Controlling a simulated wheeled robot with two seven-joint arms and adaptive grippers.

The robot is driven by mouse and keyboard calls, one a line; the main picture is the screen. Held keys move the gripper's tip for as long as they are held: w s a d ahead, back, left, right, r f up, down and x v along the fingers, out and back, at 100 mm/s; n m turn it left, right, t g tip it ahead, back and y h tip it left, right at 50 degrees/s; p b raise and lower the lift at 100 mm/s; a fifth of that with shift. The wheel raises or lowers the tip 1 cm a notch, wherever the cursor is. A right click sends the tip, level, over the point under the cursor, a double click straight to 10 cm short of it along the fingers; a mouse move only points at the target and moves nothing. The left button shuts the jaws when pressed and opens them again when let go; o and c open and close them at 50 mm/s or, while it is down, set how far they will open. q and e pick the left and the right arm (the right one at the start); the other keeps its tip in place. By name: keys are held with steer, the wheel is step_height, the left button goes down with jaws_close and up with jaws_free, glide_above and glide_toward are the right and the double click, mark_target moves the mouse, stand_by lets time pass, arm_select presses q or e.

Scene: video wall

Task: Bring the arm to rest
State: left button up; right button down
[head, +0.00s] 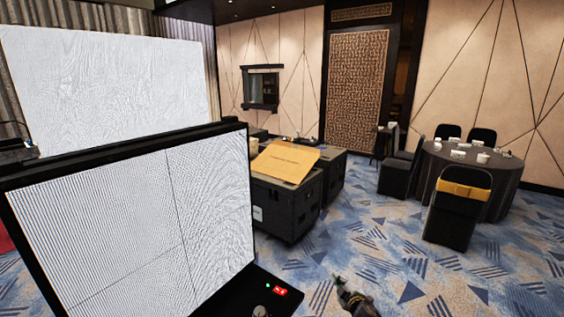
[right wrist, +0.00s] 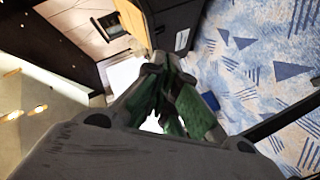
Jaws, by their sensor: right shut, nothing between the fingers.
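My right gripper (head: 341,281) shows at the bottom of the head view, over the blue patterned carpet and to the right of the video wall's base. In the right wrist view its fingers (right wrist: 170,80) are together and hold nothing.
A video wall panel (head: 140,220) stands close at the left, with a black base (head: 262,300) bearing a red switch. Black cases (head: 285,205) with a cardboard sheet (head: 285,162) stand behind it. A round table (head: 470,165) with chairs is at the right. Carpet (head: 400,265) between is clear.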

steer(key=s+d+f+m+g+h+b, duration=0.1)
steer(key=s+d+f+m+g, duration=0.25)
steer(key=s+f, duration=1.15)
steer(key=s+d+f+m+g+h, duration=0.25)
steer(key=s+f+m+g, duration=0.2)
steer(key=s+f, duration=1)
steer(key=s+f+g+b, duration=0.1)
steer(key=s+f, duration=0.5)
steer(key=s, duration=0.7)
steer(key=s+a+f+m+g, duration=0.1)
steer(key=s+f+g, duration=0.2)
steer(key=s+f, duration=0.4)
steer(key=s+a+f+m+g+y+b, duration=0.1)
steer(key=s+f, duration=0.6)
steer(key=s, duration=1.2)
steer(key=shift+s+a+g+b, duration=0.15)
steer(key=shift+a+g+b, duration=0.1)
steer(key=shift+g+b, duration=0.15)
